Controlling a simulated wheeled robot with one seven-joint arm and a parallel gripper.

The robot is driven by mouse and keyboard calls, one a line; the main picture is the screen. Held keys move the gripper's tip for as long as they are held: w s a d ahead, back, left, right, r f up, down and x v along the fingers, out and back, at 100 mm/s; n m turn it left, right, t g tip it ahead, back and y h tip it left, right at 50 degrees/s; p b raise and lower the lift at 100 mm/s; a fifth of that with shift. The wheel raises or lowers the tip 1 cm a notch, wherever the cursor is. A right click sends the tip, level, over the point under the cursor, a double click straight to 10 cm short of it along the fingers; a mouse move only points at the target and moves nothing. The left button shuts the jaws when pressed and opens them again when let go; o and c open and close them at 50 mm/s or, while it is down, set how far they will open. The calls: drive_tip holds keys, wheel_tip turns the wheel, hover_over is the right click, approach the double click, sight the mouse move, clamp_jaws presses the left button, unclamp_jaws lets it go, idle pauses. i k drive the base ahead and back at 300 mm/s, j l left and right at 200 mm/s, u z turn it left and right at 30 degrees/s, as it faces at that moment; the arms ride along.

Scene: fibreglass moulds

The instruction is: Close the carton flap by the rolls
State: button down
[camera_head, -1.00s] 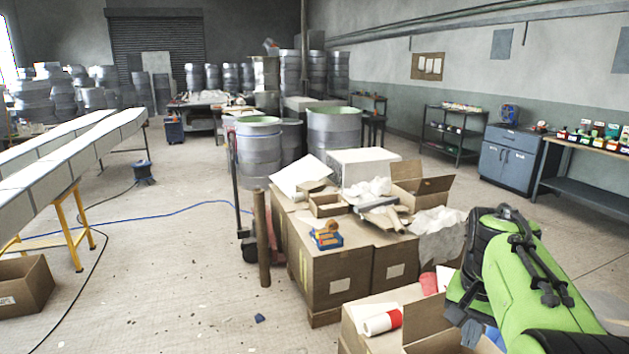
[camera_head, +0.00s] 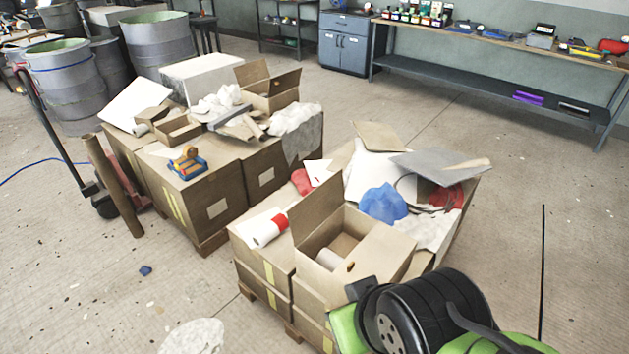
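An open brown carton (camera_head: 312,285) stands on the near stack of boxes in the middle of the view. Its left flap (camera_head: 317,208) stands up, tilted, beside a red-and-white roll (camera_head: 268,229) lying on the box top to the left. Another flap (camera_head: 385,250) on the right side lies lower, nearly level. A pale roll (camera_head: 332,260) lies inside the carton. My green and black arm fills the lower right, in front of the carton's near right side. My gripper's fingers do not show.
Blue cloth (camera_head: 383,203), a grey sheet (camera_head: 440,165) and scraps lie behind the carton. Another box stack (camera_head: 213,208) with a tape dispenser (camera_head: 187,162) stands to the left, near a brown post (camera_head: 113,187). A thin black upright rod (camera_head: 542,270) stands right. Floor is open at right.

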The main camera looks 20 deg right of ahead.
sight(305, 215)
drive_tip(key=i+j+z, duration=0.55)
drive_tip(key=z, duration=0.2)
drive_tip(key=i+j+z, duration=0.15)
drive_tip(key=j+z, duration=0.2)
drive_tip(key=i+j+z, duration=0.15)
drive_tip(key=j+z, duration=0.2)
drive_tip(key=j, duration=0.2)
drive_tip(key=i+j+z, duration=0.1)
drive_tip(key=j+z, duration=0.65)
drive_tip(key=j, duration=0.15)
drive_tip(key=k+j+z, duration=0.1)
drive_tip(key=j+z, duration=0.25)
drive_tip(key=j, duration=0.15)
drive_tip(key=l+u, duration=0.1)
drive_tip(key=u, duration=0.8)
drive_tip(key=l+u, duration=0.15)
drive_tip(key=u, duration=0.8)
drive_tip(key=k+l, duration=0.05)
